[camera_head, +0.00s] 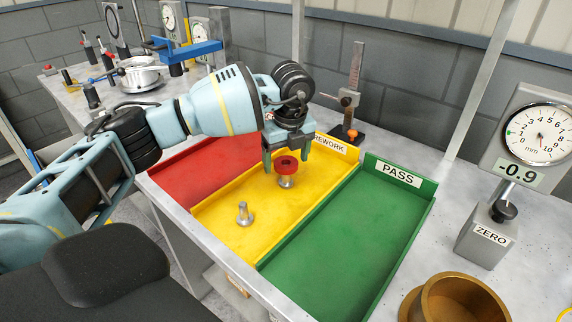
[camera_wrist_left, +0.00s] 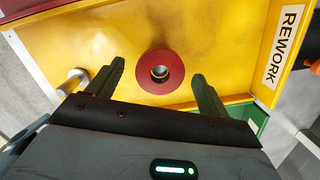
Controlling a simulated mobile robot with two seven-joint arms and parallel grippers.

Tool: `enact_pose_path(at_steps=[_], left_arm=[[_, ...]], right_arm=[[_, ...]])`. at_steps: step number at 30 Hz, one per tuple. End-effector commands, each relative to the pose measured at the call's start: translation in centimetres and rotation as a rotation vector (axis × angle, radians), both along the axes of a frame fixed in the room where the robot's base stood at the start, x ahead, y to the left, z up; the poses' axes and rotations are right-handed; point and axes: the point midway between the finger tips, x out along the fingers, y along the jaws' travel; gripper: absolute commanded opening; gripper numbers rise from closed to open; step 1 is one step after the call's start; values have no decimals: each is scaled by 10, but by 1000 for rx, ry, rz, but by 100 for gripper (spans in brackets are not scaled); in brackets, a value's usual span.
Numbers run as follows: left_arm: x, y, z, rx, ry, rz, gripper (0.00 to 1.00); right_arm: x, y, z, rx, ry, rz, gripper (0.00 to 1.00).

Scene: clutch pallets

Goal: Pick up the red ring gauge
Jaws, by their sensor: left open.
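The red ring gauge (camera_head: 286,165) is a thick red ring around the top of a short metal post (camera_head: 286,181) in the yellow REWORK tray (camera_head: 214,208). The left wrist view shows the ring (camera_wrist_left: 160,72) from above, with the metal of the post in its hole. My left gripper (camera_head: 287,158) is open above and around the ring. In the left wrist view its fingers (camera_wrist_left: 155,82) stand apart on either side of the ring, and I see no contact. My right gripper is not in view.
A bare metal post (camera_head: 244,214) stands in the yellow tray, left of the ring. A red tray (camera_head: 200,165) and an empty green PASS tray (camera_head: 345,232) flank it. A dial gauge (camera_head: 540,135), a brass bowl (camera_head: 455,298) and a height stand (camera_head: 352,95) stand around.

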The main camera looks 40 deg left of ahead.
Motion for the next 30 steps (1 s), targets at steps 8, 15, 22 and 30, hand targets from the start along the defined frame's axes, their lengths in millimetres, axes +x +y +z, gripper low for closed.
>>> enact_pose_path(at_steps=[8,15,22,30], left_arm=[[0,0,0,0,1,0,53],[0,0,1,0,0,0,22],[0,0,1,0,0,0,21],[0,-1,19,-2,-1,-1,21]], right_arm=[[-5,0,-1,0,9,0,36],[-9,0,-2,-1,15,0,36],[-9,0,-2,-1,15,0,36],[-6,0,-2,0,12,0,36]])
